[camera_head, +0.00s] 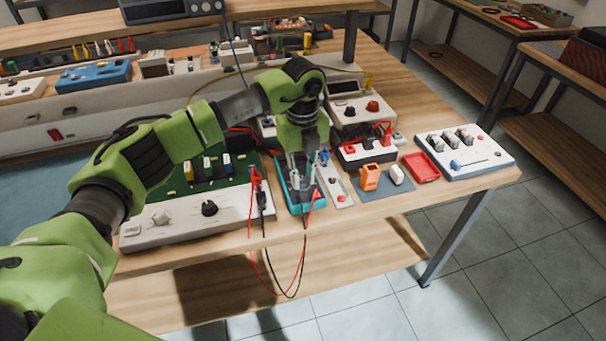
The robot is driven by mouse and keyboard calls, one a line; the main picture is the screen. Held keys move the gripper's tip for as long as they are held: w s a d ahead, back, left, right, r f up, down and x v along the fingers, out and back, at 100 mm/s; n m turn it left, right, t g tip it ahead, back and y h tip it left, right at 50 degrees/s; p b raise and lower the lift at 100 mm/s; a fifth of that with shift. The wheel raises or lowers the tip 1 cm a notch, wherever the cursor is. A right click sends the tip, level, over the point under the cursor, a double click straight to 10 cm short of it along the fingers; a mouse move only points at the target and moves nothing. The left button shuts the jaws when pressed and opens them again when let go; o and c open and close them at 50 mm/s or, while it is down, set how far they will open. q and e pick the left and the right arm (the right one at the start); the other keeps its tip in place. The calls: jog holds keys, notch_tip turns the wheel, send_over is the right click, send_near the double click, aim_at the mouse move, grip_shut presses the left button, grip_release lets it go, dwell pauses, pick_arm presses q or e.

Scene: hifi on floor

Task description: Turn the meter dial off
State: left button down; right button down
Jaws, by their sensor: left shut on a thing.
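The meter (293,206) is a teal handheld unit lying on the wooden bench near its front edge, right of the green circuit board. My left gripper (304,183) points down from above onto the meter, with its fingers shut at the dial. The fingers hide the dial, so its setting does not show. Red and black leads (268,272) hang in a loop from the meter's near end over the bench edge. My right gripper is not in view.
The green board on a white base with a black knob (209,208) stands left of the meter. A narrow switch strip (338,190), a black-and-red terminal box (365,152), an orange block (370,178), a red tray (421,167) and a white panel (480,160) crowd the right.

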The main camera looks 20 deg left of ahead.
aim_at(302, 180)
pick_arm(q)
jog(key=n, duration=0.4)
jog(key=shift+r+n, duration=0.1)
jog(key=shift+n, duration=0.2)
dwell(0.3)
jog(key=c, duration=1.9)
grip_release()
notch_tip(302, 180, up, 12)
jog(key=shift+f, duration=0.1)
jog(key=shift+s, duration=0.1)
